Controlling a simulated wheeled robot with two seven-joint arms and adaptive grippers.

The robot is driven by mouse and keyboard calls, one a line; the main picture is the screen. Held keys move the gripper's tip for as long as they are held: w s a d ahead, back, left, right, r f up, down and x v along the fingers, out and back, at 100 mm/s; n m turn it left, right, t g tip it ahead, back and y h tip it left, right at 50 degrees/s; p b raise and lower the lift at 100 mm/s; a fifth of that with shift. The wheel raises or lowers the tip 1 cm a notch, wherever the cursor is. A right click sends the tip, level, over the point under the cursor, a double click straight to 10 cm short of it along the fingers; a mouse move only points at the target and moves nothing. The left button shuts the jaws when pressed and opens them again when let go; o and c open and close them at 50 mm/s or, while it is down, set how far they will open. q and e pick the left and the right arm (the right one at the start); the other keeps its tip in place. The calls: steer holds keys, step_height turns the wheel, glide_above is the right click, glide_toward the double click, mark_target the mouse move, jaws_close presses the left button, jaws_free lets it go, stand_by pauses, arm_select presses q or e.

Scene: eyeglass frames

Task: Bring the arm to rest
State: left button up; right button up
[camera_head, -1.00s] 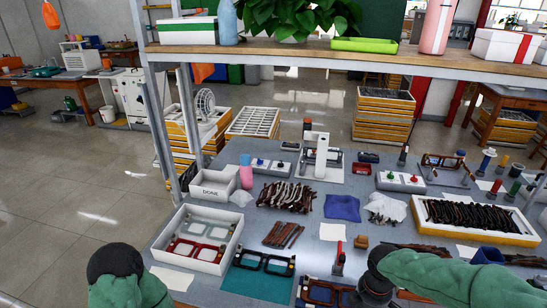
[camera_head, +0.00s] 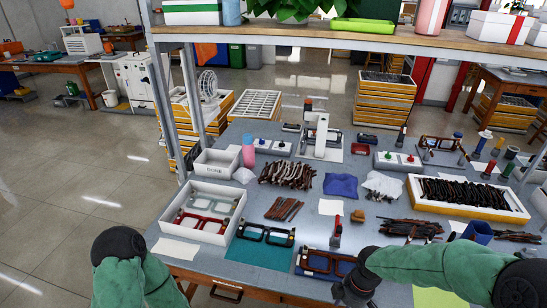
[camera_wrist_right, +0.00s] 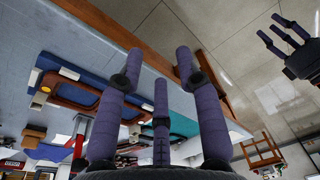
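My right arm (camera_head: 430,272) reaches in from the lower right. In the head view its gripper is mostly cut off at the bottom edge. In the right wrist view my right gripper (camera_wrist_right: 160,66) has its purple fingers spread, with nothing between them. It is by the table's front edge, near a brown eyeglass frame (camera_head: 322,263) on a blue mat, which also shows in the wrist view (camera_wrist_right: 78,97). My left arm (camera_head: 130,265) is at the lower left, off the table; its hand is hidden there. My left gripper (camera_wrist_right: 288,42) shows empty with fingers apart in the wrist view.
A white tray (camera_head: 161,226) with red and grey frames stands at the table's left. A dark frame (camera_head: 266,234) lies on a teal mat (camera_head: 257,257). A shelf (camera_head: 330,36) spans above. Open floor lies left.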

steer(key=s+a+f+m+y, duration=0.1)
steer(key=s+a+f+m, duration=0.4)
steer(key=f, duration=0.5)
steer(key=s+a+f+m+y, duration=0.1)
steer(key=s+a+f+m, duration=0.4)
steer(key=f+m, duration=0.5)
steer(key=shift+s+a+f+y, duration=0.2)
steer(key=shift+s+a+y, duration=0.1)
steer(key=shift+s, duration=0.2)
